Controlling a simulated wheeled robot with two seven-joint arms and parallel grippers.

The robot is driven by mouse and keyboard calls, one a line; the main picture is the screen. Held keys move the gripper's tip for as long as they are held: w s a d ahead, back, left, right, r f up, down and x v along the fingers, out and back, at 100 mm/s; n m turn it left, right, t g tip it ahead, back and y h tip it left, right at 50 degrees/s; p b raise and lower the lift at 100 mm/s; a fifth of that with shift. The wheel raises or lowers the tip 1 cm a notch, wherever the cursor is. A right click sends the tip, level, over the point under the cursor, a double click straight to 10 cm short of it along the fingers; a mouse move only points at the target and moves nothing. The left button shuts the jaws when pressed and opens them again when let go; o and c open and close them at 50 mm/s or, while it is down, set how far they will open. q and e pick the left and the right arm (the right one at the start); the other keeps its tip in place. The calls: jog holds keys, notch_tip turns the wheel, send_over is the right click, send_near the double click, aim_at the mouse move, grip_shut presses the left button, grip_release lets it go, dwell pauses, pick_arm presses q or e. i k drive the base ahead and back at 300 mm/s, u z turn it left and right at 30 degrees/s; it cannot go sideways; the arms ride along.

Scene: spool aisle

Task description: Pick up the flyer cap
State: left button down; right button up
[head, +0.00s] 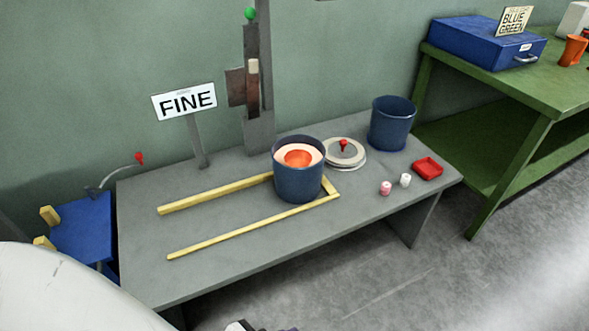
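A round pale grey lid-like disc with a red knob (345,152) lies on the grey bench, right behind the dark blue can; it looks like the flyer cap, and the can's rim partly overlaps its left side. The can (298,183) stands upright with a pale ring and orange centre inside. A white part of my own body fills the lower left corner. A small white and dark piece, seemingly mine, shows at the bottom edge. No gripper fingers show, and nothing touches the cap.
The grey bench (230,265) carries yellow rails (250,229), an empty blue bucket (392,125), two small spools (386,188), a red tray (428,168) and a FINE sign (185,101). A post (259,130) stands behind. A green table (540,96) is at right. The bench's front is clear.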

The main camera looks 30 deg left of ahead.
aim_at(341, 152)
jog(key=z, duration=0.35)
jog(key=i, duration=1.55)
jog(key=u, duration=2.7)
